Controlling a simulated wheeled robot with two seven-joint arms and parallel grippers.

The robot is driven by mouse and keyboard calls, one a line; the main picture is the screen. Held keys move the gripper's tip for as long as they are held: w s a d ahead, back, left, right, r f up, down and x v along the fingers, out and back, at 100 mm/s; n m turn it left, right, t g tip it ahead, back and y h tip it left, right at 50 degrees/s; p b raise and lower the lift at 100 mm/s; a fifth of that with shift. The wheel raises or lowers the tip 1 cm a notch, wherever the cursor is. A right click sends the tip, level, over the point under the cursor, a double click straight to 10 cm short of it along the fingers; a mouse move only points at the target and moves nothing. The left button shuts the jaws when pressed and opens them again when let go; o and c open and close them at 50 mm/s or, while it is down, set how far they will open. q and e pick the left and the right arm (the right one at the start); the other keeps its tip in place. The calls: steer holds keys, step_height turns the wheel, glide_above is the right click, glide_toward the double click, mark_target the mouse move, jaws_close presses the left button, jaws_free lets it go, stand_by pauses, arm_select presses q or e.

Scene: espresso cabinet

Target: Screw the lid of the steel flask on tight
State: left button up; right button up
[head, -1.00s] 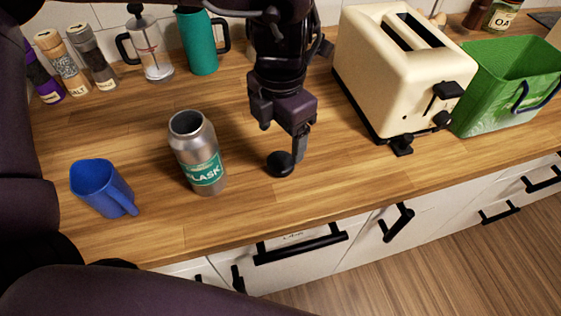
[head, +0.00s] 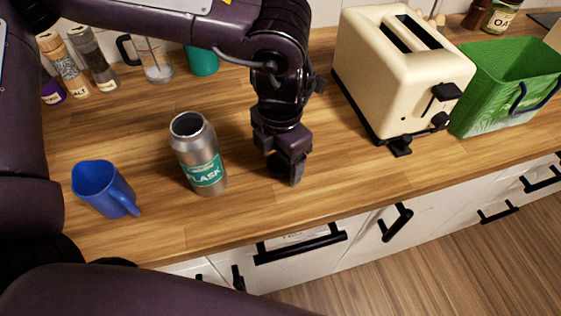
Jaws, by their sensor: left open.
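The steel flask (head: 198,153) stands upright on the wooden counter, its mouth open and uncovered, with a green label on its front. The black lid (head: 277,168) lies on the counter to the right of the flask, largely hidden by my gripper. My left gripper (head: 286,178) points down over the lid, open, its fingers low near the counter. I cannot tell whether its fingers touch the lid. My right gripper is not in view.
A blue mug (head: 101,188) stands left of the flask. Spice jars (head: 66,66), a glass press (head: 155,60) and a teal mug (head: 203,61) stand behind. The counter in front of the lid is clear.

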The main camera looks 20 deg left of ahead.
mark_target(281, 161)
arm_select(q)
steer(key=shift+c, duration=0.2)
steer(key=c, duration=1)
steer(key=shift+r, duration=0.6)
step_height(281, 161, up, 19)
steer(key=p, duration=0.2)
steer(key=shift+f, duration=0.1)
